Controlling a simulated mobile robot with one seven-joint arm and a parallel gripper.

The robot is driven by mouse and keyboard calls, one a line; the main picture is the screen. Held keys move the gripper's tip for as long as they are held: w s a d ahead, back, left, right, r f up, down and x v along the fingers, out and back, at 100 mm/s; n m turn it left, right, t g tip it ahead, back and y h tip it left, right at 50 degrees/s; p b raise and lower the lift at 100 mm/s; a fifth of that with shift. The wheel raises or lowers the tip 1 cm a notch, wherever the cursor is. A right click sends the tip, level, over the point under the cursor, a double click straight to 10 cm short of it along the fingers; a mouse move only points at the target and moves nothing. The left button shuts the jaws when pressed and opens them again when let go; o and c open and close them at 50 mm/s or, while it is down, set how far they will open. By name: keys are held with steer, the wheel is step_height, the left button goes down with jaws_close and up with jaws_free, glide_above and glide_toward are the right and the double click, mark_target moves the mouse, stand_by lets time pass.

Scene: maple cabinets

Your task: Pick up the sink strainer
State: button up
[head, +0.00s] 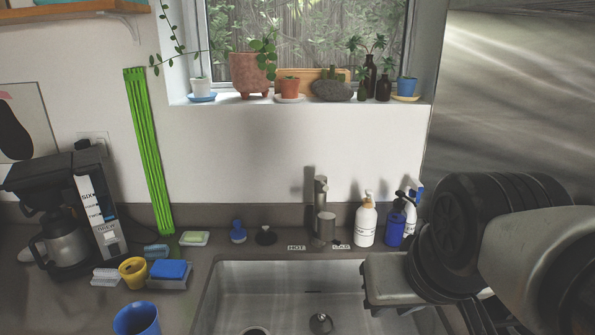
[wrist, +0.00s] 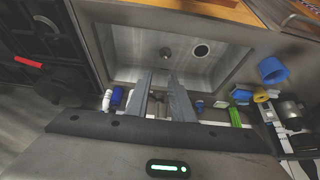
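The sink strainer (head: 321,323) is a small round metal piece with a raised centre, lying on the floor of the steel sink (head: 290,285), near the bottom edge of the head view. The strainer also shows in the wrist view (wrist: 165,52), beyond my fingertips. My gripper (wrist: 159,76) is open, with its two grey fingers apart and nothing between them. In the head view my gripper is at the sink's right side, to the right of and above the strainer, partly covered by my arm.
A dark drain hole (wrist: 201,51) lies beside the strainer. The faucet (head: 323,225), a white bottle (head: 366,222) and a blue bottle (head: 395,228) stand behind the sink. A blue cup (head: 136,320) and sponge (head: 169,270) sit on the left counter. The sink is otherwise clear.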

steer(key=shift+o, duration=0.3)
steer(key=w+a+f+g+y+b, duration=0.1)
steer(key=w+a+f+b, duration=0.2)
steer(key=w+f+b, duration=0.5)
steer(key=w+f, duration=0.5)
steer(key=w, duration=0.3)
steer(key=shift+a+f+m, duration=0.2)
steer(key=shift+f+m, duration=0.1)
steer(key=shift+f, duration=0.05)
steer(key=h+b, duration=0.1)
steer(key=b, duration=0.6)
glide_toward(322, 316)
steer(key=b+x, duration=0.1)
steer(key=x, duration=0.2)
steer(key=b+x, duration=0.1)
steer(key=shift+s+a+f+b, duration=0.2)
steer(key=shift+a+f+b, duration=0.05)
steer(key=shift+b, duration=0.05)
steer(key=shift+w+d+b+x, duration=0.15)
steer(key=shift+b+x, duration=0.2)
steer(key=shift+x, duration=1.15)
steer(key=shift+w+d+b+x, duration=0.15)
steer(key=shift+b+x, duration=0.15)
steer(key=shift+x, duration=1.2)
steer(key=shift+a+r, duration=0.1)
steer(key=shift+r, duration=0.05)
jaws_close()
